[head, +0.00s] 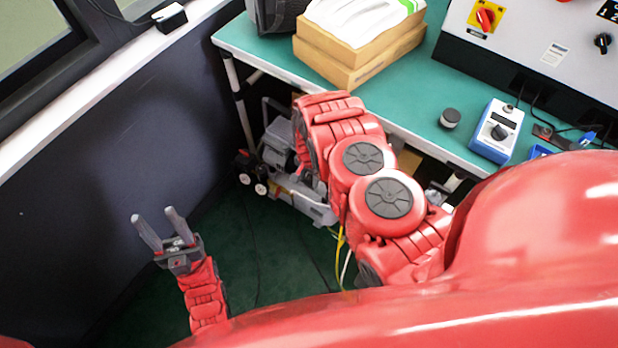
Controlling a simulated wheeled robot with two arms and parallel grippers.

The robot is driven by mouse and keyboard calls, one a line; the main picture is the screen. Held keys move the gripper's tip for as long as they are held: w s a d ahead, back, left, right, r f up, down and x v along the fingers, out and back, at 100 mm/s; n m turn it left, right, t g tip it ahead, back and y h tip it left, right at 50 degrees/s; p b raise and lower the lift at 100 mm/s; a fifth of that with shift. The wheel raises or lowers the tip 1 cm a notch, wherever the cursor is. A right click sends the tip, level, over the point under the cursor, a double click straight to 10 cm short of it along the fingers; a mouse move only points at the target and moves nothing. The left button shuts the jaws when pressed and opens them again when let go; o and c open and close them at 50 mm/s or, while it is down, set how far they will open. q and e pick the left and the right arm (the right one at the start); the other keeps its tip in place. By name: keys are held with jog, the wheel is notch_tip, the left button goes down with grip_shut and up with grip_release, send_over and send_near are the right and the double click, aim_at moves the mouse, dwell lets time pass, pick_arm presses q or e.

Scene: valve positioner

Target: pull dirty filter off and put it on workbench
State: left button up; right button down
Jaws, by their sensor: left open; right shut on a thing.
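My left gripper (154,213) is open and empty, with its two grey fingers apart, low in front of the dark wall. My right arm reaches in from the lower right toward the workbench's near edge. My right gripper is hidden behind its own arm links, so its hold does not show. The dirty filter cannot be made out. The workbench (232,35) has a green top and runs across the upper right. Grey and silver equipment (302,197) stands below its edge, partly covered by my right arm. Small round gauges (246,179) show at its left side.
Cardboard boxes (350,70) with white-green gloves on top, a black knob-like cylinder (450,118) and a blue-white meter (496,131) stand on the workbench. A control panel (545,45) stands behind. Bare green top shows between the boxes and the meter. Yellow and white cables (341,245) hang near my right arm.

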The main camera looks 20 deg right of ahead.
jog(key=shift+s+a+p, duration=0.65)
jog(key=shift+a+p, duration=0.05)
jog(key=shift+a, duration=0.15)
dwell(0.9)
jog(key=shift+s+a+p, duration=1)
jog(key=shift+s+a, duration=0.2)
jog(key=shift+a, duration=0.3)
jog(key=shift+r, duration=0.1)
